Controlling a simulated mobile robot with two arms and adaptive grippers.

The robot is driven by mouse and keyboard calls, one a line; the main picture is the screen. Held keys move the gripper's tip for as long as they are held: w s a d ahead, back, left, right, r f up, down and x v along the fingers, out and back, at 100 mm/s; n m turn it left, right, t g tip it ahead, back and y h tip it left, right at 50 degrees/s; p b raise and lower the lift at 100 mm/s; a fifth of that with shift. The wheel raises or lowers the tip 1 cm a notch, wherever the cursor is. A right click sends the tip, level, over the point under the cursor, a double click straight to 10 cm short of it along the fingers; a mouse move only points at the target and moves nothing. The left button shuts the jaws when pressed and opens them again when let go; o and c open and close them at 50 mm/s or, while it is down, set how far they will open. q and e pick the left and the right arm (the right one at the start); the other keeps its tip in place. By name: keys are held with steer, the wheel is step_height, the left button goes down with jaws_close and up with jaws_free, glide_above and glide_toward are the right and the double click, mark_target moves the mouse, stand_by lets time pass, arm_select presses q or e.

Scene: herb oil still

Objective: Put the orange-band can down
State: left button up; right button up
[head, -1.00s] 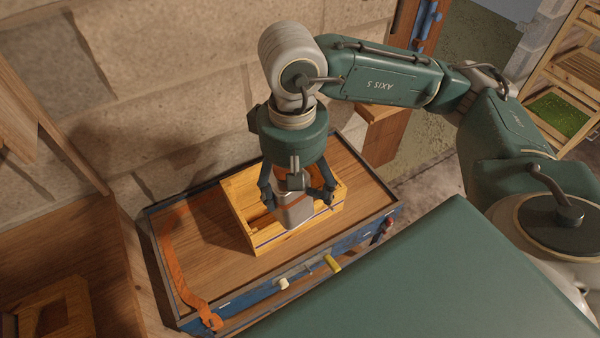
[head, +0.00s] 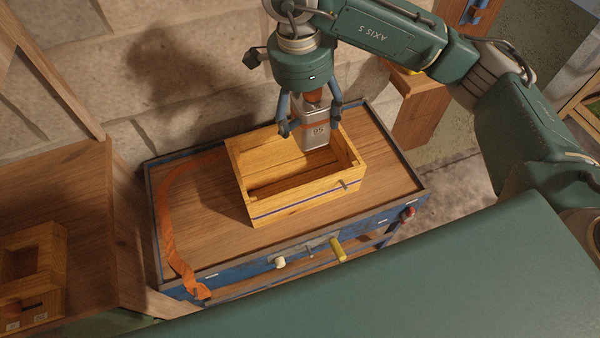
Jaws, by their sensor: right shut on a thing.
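The orange-band can (head: 314,133) is a silver can with an orange band near its top and the number 95 on its side. My right gripper (head: 310,112) is shut on its upper part and holds it upright. The can shows over the back right part of an open wooden crate (head: 305,202) with a blue stripe. The can's base seems to be above the crate floor; whether it touches the crate's back wall I cannot tell. The crate stands on a wood-topped bench (head: 205,225) with a blue frame. My left gripper is not in view.
An orange strap (head: 167,230) lies along the bench's left side and hangs over the front. Several knobs and a yellow handle (head: 338,250) stick out at the bench front. A stone wall stands behind. Another wooden box (head: 35,265) sits at lower left.

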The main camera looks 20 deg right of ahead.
steer(key=f, duration=0.4)
steer(key=shift+s+a+f, duration=0.1)
steer(key=shift+s+f, duration=0.1)
step_height(320, 180, down, 14)
steer(key=shift+w+r+p, duration=0.1)
steer(key=shift+p, duration=1.05)
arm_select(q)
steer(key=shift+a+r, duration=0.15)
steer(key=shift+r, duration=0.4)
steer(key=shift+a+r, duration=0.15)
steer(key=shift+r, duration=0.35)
arm_select(e)
steer(key=shift+f, duration=0.25)
steer(key=o, duration=2.2)
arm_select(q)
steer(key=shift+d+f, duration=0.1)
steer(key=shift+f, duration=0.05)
